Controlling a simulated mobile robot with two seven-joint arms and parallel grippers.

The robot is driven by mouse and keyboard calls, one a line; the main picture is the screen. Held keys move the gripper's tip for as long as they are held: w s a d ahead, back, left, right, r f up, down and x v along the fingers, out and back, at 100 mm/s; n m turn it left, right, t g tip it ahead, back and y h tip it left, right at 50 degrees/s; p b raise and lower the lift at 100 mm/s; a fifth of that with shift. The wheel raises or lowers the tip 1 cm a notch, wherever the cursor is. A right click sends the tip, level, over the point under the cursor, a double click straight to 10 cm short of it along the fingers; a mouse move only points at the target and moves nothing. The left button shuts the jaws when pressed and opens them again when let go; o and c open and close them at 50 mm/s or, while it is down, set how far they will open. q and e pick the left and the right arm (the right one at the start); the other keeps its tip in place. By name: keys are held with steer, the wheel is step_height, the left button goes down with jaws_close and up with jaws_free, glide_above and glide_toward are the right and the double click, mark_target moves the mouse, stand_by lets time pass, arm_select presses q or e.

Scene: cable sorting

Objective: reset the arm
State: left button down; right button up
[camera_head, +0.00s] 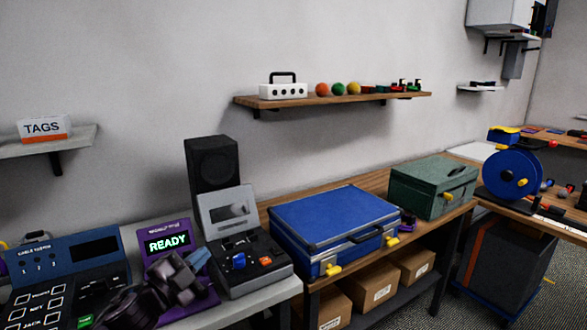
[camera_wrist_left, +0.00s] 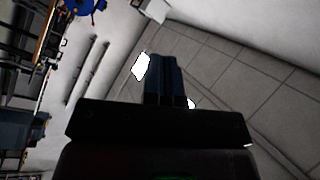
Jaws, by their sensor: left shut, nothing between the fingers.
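My left gripper (camera_head: 199,259) shows at the lower left of the head view, in front of the purple READY display (camera_head: 168,240) and beside the dark device with blue and orange knobs (camera_head: 250,262). Its fingers are shut and empty. In the left wrist view, the two dark blue fingers (camera_wrist_left: 165,75) lie together with nothing between them. The wrist is turned so that the room appears tilted there. My right gripper is not in view.
A blue cable tester (camera_head: 66,275) stands at the left on the grey bench. A blue case (camera_head: 333,222) and a green box (camera_head: 433,187) sit on the wooden bench. A blue reel (camera_head: 512,172) stands at the right. A wall shelf (camera_head: 340,98) holds small items.

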arm_select(q)
steer(key=s+a+f+n+g+y, duration=0.1)
steer(key=s+a+f+n+y, duration=0.15)
steer(key=s+f+n, duration=0.4)
steer(key=s+a+f+n+g+y, duration=0.15)
steer(key=s+f+n+y, duration=0.25)
steer(key=f, duration=0.6)
steer(key=s+a+f+n+g+y, duration=0.1)
steer(key=s+a+f+n, duration=0.1)
steer(key=s+f, duration=0.5)
steer(key=s+a+f+n+g+y, duration=0.2)
steer(key=s+f+n, duration=0.2)
steer(key=s, duration=1)
step_height(320, 180, down, 3)
steer(key=shift+s+f, duration=0.1)
steer(key=shift+s, duration=0.15)
